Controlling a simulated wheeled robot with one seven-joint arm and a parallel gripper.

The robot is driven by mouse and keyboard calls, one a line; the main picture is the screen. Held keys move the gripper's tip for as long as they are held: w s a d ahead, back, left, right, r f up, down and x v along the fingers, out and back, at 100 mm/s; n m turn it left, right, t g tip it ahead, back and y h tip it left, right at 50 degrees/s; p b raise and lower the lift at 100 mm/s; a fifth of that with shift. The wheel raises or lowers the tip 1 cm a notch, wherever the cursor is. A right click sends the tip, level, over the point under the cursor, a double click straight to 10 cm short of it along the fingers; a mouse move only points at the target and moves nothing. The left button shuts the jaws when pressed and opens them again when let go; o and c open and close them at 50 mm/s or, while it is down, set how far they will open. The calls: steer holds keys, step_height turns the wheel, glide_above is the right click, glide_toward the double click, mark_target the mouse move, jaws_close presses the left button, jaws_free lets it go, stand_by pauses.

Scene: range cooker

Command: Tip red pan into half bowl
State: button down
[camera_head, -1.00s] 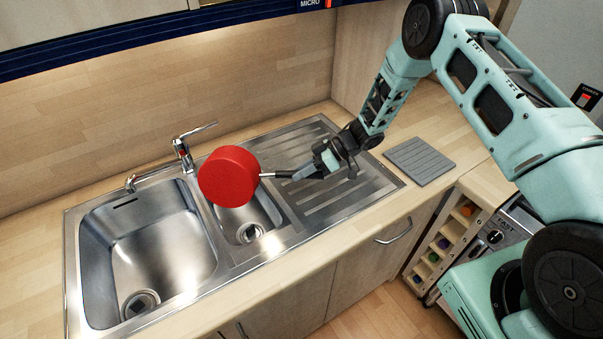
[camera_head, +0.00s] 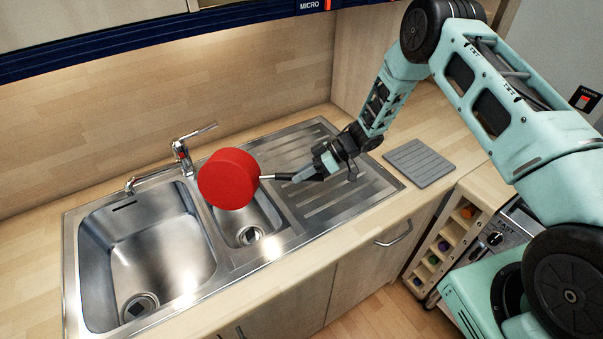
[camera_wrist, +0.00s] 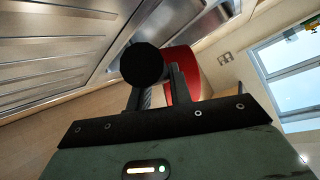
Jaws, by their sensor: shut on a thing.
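The red pan (camera_head: 229,179) is held in the air over the small half bowl (camera_head: 250,228) of the steel sink. It is tipped on its side, with its red outer face towards the head camera; its inside is hidden. My gripper (camera_head: 318,170) is shut on the pan's handle (camera_head: 283,177), to the right of the pan and above the drainer. In the wrist view the red pan (camera_wrist: 184,75) shows behind the black round handle end (camera_wrist: 143,64) between the fingers. The half bowl's drain shows below the pan, and part of the bowl is hidden by it.
The large sink bowl (camera_head: 150,255) lies to the left and looks empty. The tap (camera_head: 182,155) stands close behind the pan on its left. The ribbed drainer (camera_head: 345,195) is clear, and a grey ribbed mat (camera_head: 420,163) lies to its right.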

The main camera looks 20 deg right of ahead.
steer(key=shift+w+b, duration=0.2)
steer(key=shift+b, duration=0.15)
steer(key=shift+w+d+f+g+b, duration=0.1)
steer(key=shift+w+g+b, duration=0.05)
steer(key=shift+g+b, duration=0.15)
steer(key=shift+w+m+y, duration=0.15)
steer(key=shift+m+y, duration=0.15)
stand_by(1.8)
